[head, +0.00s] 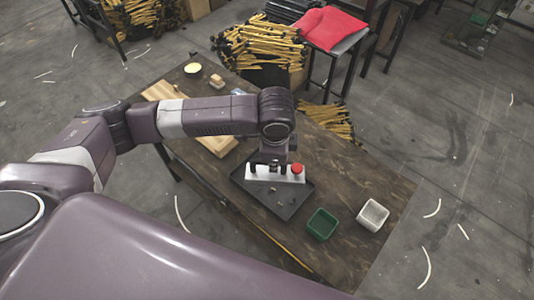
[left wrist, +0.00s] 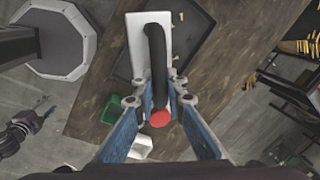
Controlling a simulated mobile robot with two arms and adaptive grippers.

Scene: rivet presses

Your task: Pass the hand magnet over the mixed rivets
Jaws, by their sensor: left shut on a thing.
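The hand magnet (head: 262,174) is a pale flat block with a dark handle and a red knob. In the left wrist view the magnet (left wrist: 135,45) shows its black handle running between the blue fingers. My left gripper (head: 273,163) is shut on that handle; its fingers also show in the left wrist view (left wrist: 160,88). It holds the magnet over the dark tray (head: 303,192). A few small rivets (head: 278,190) show in the tray; others may be hidden under the magnet. My right gripper (left wrist: 40,116) seems to show at the left wrist view's left edge, too small to read.
A green bin (head: 322,223) and a white bin (head: 372,215) stand right of the tray on the wooden table (head: 370,175). A light board (head: 215,143) and a yellow round dish (head: 193,69) lie farther left. Stacks of yellow-handled tools (head: 262,45) stand behind.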

